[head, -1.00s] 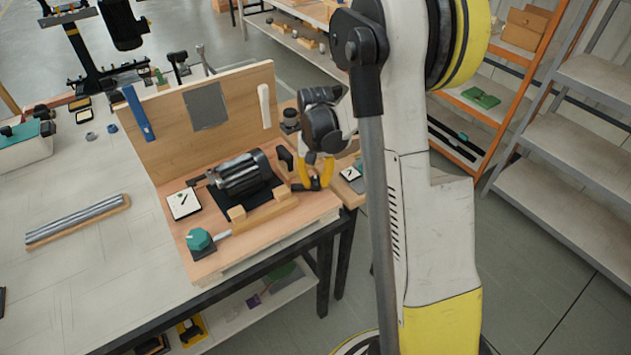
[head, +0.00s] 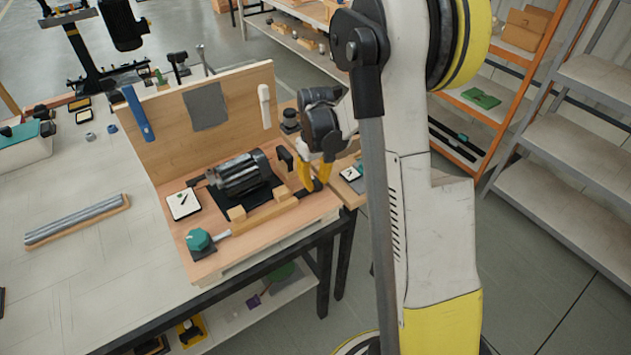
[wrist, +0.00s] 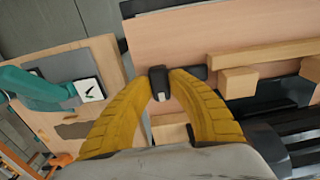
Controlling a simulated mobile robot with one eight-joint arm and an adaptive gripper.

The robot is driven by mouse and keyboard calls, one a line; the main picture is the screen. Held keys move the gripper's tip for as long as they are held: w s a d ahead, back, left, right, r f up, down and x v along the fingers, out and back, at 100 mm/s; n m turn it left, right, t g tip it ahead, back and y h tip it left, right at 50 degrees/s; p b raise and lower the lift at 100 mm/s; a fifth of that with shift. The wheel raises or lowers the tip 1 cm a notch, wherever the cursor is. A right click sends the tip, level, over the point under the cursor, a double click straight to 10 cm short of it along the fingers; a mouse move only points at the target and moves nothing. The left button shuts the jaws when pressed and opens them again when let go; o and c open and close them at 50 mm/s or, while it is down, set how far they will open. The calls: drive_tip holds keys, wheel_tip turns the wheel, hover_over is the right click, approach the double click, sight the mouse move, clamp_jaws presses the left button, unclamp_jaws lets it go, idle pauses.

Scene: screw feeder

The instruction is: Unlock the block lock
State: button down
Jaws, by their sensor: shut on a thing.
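My gripper (head: 314,187) has two yellow fingers and is at the right end of the wooden board (head: 215,262). In the wrist view my gripper (wrist: 163,84) is shut on a small black lock handle (wrist: 160,76) with a pale front face. A short dark bar (wrist: 198,72) extends right from the handle, along the board. In the head view the fingers mostly hide the handle. A long wooden bar (head: 265,214) with small wooden blocks (head: 237,213) lies just left of the gripper. I cannot tell whether the lock is turned.
A dark motor (head: 240,174) sits on a black mat behind the wooden bar. A teal knob (head: 198,240) is at the board's front left. An upright wooden panel (head: 165,120) closes off the back.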

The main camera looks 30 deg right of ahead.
sight(315, 181)
idle(0.3)
drive_tip(key=c, duration=1.2)
unclamp_jaws()
drive_tip(key=shift+c, duration=0.2)
wheel_tip(315, 181, up, 12)
drive_tip(key=shift+a+r, duration=0.1)
drive_tip(key=s+a+r+t, duration=0.3)
drive_tip(key=s+a, duration=0.4)
drive_tip(key=s, duration=0.2)
drive_tip(key=s+a+r+t, duration=0.3)
drive_tip(key=s+a+t, duration=0.1)
drive_tip(key=s+a, duration=0.4)
drive_tip(key=shift+s+a+r+m, duration=0.15)
drive_tip(key=shift+s+m, duration=0.15)
drive_tip(key=shift+s, duration=0.1)
